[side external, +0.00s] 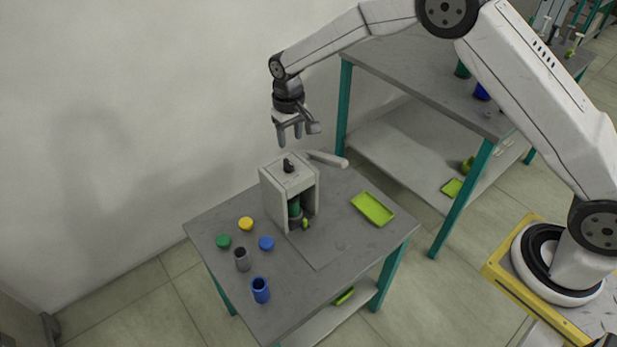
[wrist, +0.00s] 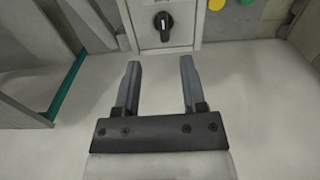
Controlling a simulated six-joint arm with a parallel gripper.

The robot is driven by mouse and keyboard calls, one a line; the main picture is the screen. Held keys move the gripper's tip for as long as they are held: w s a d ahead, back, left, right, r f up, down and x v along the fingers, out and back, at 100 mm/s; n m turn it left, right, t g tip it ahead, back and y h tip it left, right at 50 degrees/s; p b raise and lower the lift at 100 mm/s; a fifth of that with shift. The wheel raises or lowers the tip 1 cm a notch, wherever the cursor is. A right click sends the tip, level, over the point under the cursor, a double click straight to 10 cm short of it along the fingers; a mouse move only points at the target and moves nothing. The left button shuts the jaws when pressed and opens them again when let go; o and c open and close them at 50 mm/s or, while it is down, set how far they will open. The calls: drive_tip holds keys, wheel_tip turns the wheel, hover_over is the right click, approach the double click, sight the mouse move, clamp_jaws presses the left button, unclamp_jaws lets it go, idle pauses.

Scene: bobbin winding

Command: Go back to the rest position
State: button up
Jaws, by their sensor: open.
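My gripper (side external: 290,135) hangs above and slightly behind the grey bobbin winding machine in the side external view, clear of it. In the wrist view my gripper (wrist: 160,78) shows two fingers spread apart with nothing between them. The machine (side external: 279,186) stands on the grey table (side external: 340,265). It has a black knob (side external: 288,166) on top, which also shows in the wrist view (wrist: 163,22). A green bobbin (side external: 294,207) sits inside the machine's open front. A light lever arm (side external: 327,159) sticks out from the machine to the right.
Yellow (side external: 246,223), green (side external: 223,241) and blue (side external: 266,243) discs lie left of the machine. A grey cup (side external: 242,260) and a blue cup (side external: 260,290) stand nearer the front. A lime tray (side external: 373,209) lies at right. A second table (side external: 420,70) stands behind.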

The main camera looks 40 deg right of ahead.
drive_tip(key=s+d+r+t, duration=0.1)
drive_tip(key=s+d+r, duration=0.1)
drive_tip(key=s, duration=0.7)
drive_tip(key=s+d+r, duration=0.2)
drive_tip(key=s+d, duration=0.2)
drive_tip(key=s, duration=0.5)
drive_tip(key=s+d+r+t, duration=0.1)
drive_tip(key=s+d+r, duration=0.1)
drive_tip(key=s, duration=0.7)
drive_tip(key=shift+d+r+t, duration=0.3)
drive_tip(key=shift+d, duration=0.45)
